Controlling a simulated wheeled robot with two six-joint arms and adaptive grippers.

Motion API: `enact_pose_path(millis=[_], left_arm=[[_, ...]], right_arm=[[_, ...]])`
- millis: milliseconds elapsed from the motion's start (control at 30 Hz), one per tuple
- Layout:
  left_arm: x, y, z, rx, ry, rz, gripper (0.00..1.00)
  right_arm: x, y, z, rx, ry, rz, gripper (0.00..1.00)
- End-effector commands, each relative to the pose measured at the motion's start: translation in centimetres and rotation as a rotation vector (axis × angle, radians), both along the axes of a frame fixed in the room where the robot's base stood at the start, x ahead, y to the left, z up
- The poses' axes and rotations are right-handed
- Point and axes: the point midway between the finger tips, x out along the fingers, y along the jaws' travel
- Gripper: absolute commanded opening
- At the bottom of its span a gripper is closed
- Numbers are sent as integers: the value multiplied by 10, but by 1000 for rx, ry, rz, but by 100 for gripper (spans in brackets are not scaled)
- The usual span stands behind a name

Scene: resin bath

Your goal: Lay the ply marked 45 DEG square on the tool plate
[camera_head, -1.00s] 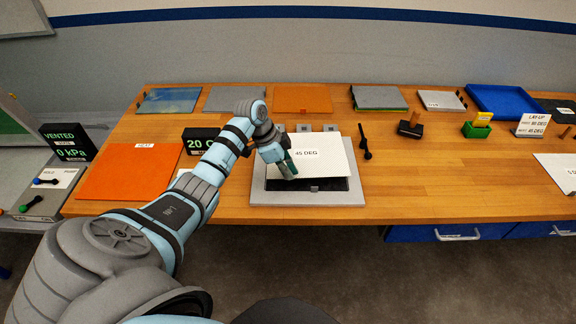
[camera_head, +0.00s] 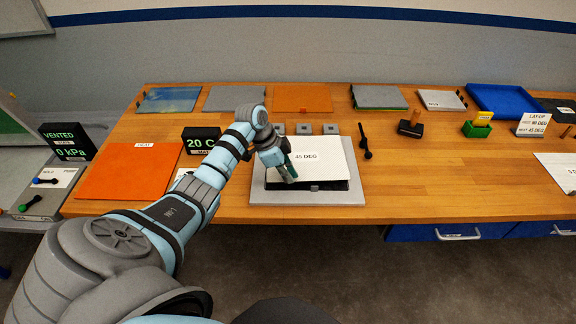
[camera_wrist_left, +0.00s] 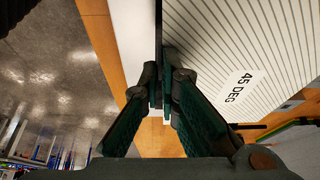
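The white ply marked 45 DEG (camera_head: 325,159) is over the grey tool plate (camera_head: 350,197), covering the right and middle of its black area. A black strip shows along the left and front edges. The ply's edges look nearly parallel to the plate's. My left gripper (camera_head: 288,174) is at the ply's left edge. In the left wrist view, the fingers (camera_wrist_left: 158,98) are close together on the edge of the striped ply (camera_wrist_left: 240,40). I cannot tell whether the ply rests on the plate or hangs just above it. My right gripper is out of view.
An orange mat (camera_head: 125,172) and a 20 C display (camera_head: 201,139) lie left of the plate. Several small grey blocks (camera_head: 304,128) stand behind it, and a black tool (camera_head: 365,142) lies at its right. Bare wood (camera_head: 440,180) is clear farther right.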

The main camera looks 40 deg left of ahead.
Motion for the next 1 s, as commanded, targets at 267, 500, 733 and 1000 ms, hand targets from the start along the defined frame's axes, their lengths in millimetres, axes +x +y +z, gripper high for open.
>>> enact_pose_path(millis=[267,500,733,1000], left_arm=[[0,0,-11,0,-2,-1,0],[0,0,-19,-1,-1,0,0],[0,0,-27,-1,-1,0,0],[0,0,-29,-1,-1,0,0]], right_arm=[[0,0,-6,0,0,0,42],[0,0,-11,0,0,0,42],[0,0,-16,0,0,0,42],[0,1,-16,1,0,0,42]])
